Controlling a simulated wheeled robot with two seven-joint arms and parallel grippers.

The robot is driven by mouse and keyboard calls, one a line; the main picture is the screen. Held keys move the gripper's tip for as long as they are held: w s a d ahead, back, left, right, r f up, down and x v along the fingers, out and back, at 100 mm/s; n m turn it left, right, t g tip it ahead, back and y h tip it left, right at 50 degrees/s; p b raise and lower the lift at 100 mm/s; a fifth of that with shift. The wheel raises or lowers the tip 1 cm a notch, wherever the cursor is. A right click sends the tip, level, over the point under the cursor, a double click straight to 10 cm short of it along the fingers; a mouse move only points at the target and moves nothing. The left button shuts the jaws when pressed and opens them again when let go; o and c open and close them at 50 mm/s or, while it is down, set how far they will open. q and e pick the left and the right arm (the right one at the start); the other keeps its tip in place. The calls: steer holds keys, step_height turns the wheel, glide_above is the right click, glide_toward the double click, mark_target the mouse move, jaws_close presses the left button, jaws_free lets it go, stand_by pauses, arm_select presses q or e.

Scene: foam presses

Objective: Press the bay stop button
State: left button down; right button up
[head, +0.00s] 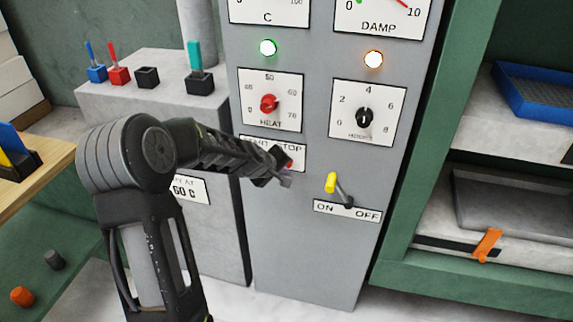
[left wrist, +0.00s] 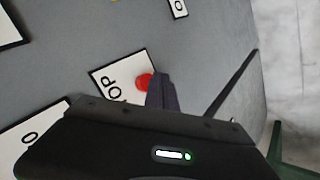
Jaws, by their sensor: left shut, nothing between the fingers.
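The stop button is red and sits on a white label on the grey panel (head: 285,240). In the head view, the label (head: 297,152) ends in "STOP", and my left gripper hides most of the button. My left gripper (head: 285,181) comes in from the left, shut and empty, its tip at the label's lower right. In the left wrist view, the red button (left wrist: 143,82) shows just left of the dark fingertip (left wrist: 158,82). I cannot tell whether they touch. My right gripper is not in view.
Above the label are a red HEAT knob (head: 268,103) and a black knob (head: 365,117). A yellow-tipped ON/OFF lever (head: 331,183) stands close to the right of my gripper. A grey block (head: 130,95) with coloured pieces is at left; green shelving (head: 410,215) is at right.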

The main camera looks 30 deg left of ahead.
arm_select(q)
steer(key=shift+w+a, duration=0.1)
steer(key=shift+w, duration=0.15)
steer(key=shift+w+a+p, duration=0.15)
steer(key=shift+w+p, duration=0.15)
steer(key=shift+w, duration=0.25)
stand_by(0.8)
steer(key=shift+s, duration=0.1)
steer(key=shift+s+d+b, duration=0.3)
steer(key=shift+s+b, duration=0.45)
steer(key=shift+s, duration=0.05)
steer(key=s+b, duration=0.1)
steer(key=s+d+b, duration=0.1)
steer(key=s, duration=0.1)
steer(key=s+b, duration=0.1)
steer(key=shift+s+d, duration=0.35)
steer(key=shift+s, duration=0.05)
stand_by(0.9)
